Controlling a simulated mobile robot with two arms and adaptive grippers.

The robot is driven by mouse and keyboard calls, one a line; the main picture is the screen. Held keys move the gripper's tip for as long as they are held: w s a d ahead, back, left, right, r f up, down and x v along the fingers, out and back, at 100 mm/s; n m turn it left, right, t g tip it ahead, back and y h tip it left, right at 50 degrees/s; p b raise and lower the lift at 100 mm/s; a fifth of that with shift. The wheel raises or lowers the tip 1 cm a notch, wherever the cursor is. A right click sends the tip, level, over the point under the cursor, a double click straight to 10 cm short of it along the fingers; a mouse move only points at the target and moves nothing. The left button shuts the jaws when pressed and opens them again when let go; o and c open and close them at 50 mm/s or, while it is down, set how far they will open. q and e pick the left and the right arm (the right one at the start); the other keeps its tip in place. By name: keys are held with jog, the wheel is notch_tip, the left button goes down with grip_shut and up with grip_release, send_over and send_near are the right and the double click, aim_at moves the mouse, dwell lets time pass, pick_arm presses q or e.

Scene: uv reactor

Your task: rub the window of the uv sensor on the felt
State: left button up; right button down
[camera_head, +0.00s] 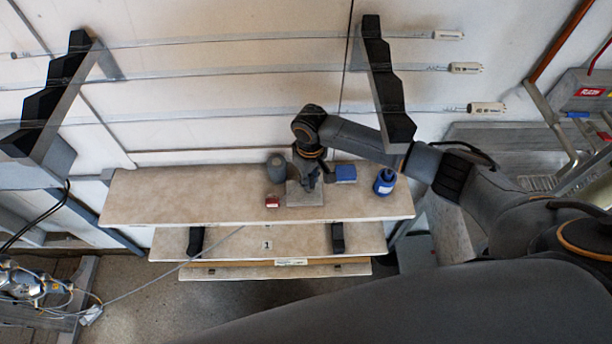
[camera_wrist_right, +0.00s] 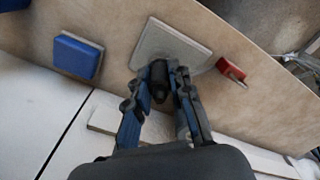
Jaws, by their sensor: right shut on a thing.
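My right gripper (camera_head: 311,181) reaches down over the upper shelf. In the right wrist view its fingers (camera_wrist_right: 168,88) are closed around a dark cylindrical piece, which looks like the UV sensor (camera_wrist_right: 160,72). The felt (camera_head: 306,199) is a light grey square pad on the shelf. It also shows in the right wrist view (camera_wrist_right: 180,44), with the sensor's end over its near edge. I cannot tell whether the sensor touches the felt, and its window is hidden. My left gripper is not in view.
On the shelf (camera_head: 150,200), a grey cylinder (camera_head: 276,167) and a small red block (camera_head: 272,202) are left of the felt. The shelf's left part is clear.

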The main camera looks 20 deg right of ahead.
jog(key=shift+s+d, duration=0.1)
jog(key=shift+d, duration=0.25)
jog(key=shift+a, duration=0.1)
jog(key=shift+w+a, duration=0.3)
jog(key=shift+a, duration=0.7)
jog(key=shift+w+a, duration=0.25)
jog(key=shift+a, duration=0.75)
jog(key=shift+d, duration=0.15)
jog(key=shift+s+d+f+p, duration=0.1)
jog(key=shift+s+d+p, duration=0.1)
jog(key=shift+d+p, duration=0.35)
jog(key=shift+s+d+r+p, duration=0.1)
jog(key=shift+s+d+p, duration=0.2)
jog(key=shift+d, duration=0.45)
jog(key=shift+s+d+f+p, duration=0.1)
jog(key=shift+s+d+p, duration=0.05)
jog(key=shift+d+p, duration=0.45)
jog(key=shift+w+a+b, duration=0.2)
jog(key=shift+w+a, duration=0.05)
jog(key=shift+a, duration=0.8)
jog(key=shift+w+a+b, duration=0.2)
jog(key=shift+w+a, duration=0.05)
jog(key=shift+a, duration=0.75)
